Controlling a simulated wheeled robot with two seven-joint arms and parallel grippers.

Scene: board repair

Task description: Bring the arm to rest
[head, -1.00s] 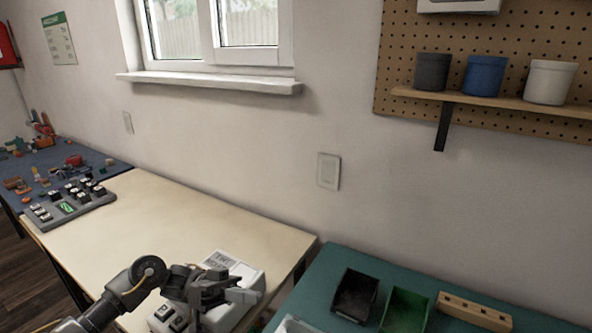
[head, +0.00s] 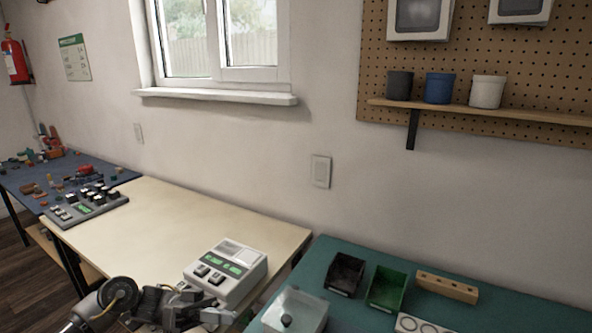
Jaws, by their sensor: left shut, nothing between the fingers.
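My left arm comes in from the lower left, and its left gripper (head: 212,312) is low at the bottom of the head view. Its fingers are shut and empty. It is in front of the white device (head: 227,270) with green displays and dark buttons, which stands on the cream table (head: 180,215). I cannot tell how much of a gap lies between the gripper and the device. My right gripper is not in view.
A green table (head: 325,262) at the right holds a black bin (head: 345,274), a green bin (head: 387,287), a wooden block with holes (head: 447,287) and a clear container (head: 296,310). A grey button panel (head: 84,207) stands at the left. The cream table's middle is clear.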

